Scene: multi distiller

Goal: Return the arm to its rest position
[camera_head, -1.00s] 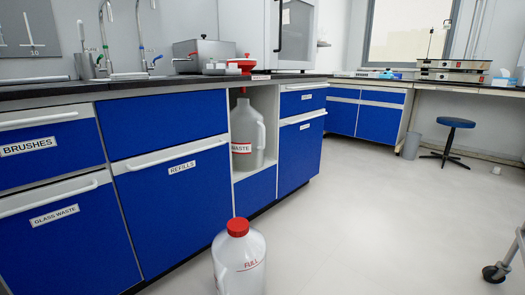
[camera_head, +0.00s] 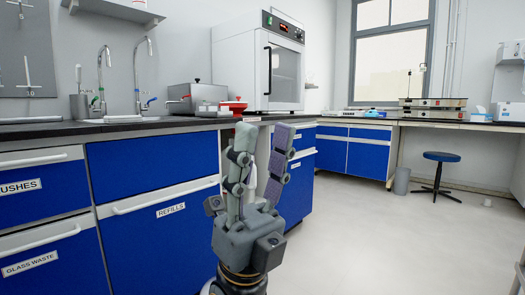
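My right gripper (camera_head: 264,132) stands upright in the lower middle of the head view, fingers pointing up. Its two fingers are apart, with nothing held between them. Its arm comes up from the bottom edge. Behind it is the open shelf niche in the blue cabinets, and a pale strip of the waste jug (camera_head: 251,182) shows between the fingers. The rest of that jug is hidden. The red-capped jug marked FULL cannot be made out now. My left gripper is not in view.
Blue cabinets (camera_head: 152,162) under a black worktop run along the left. A white oven (camera_head: 270,62) and a metal bath (camera_head: 198,96) stand on the worktop. A blue stool (camera_head: 441,157) and a grey bin (camera_head: 401,180) are at the back right. The floor (camera_head: 400,245) on the right is clear.

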